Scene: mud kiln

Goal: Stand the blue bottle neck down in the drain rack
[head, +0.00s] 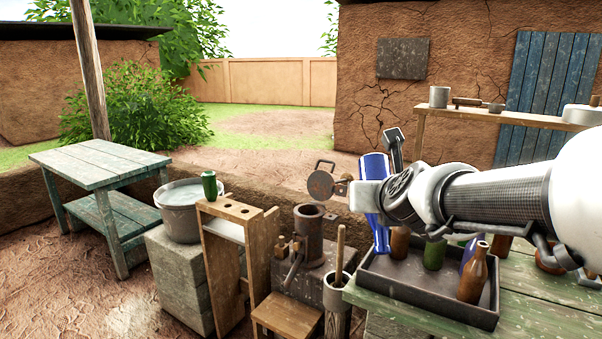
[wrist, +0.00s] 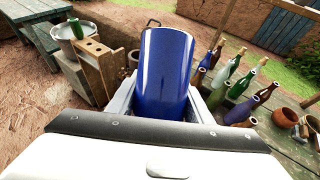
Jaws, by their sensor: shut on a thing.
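The blue bottle (head: 375,168) is in my gripper (head: 370,195), held nearly upright with its wide end up and its neck down, slightly tilted. It hangs above the left part of the bottle tray. In the wrist view the blue bottle (wrist: 165,75) fills the space between the two fingers of my gripper (wrist: 161,105). The drain rack (head: 236,210) is a tall wooden stand left of my gripper, with round holes in its top board. A green bottle (head: 209,184) stands at the left end of that board. The rack also shows in the wrist view (wrist: 93,47), and the gripper is apart from it.
A dark tray (head: 420,297) with brown, green and blue bottles stands on the green table (head: 540,310). Between it and the rack are an iron cylinder (head: 309,236) and a pot with a stick (head: 338,292).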

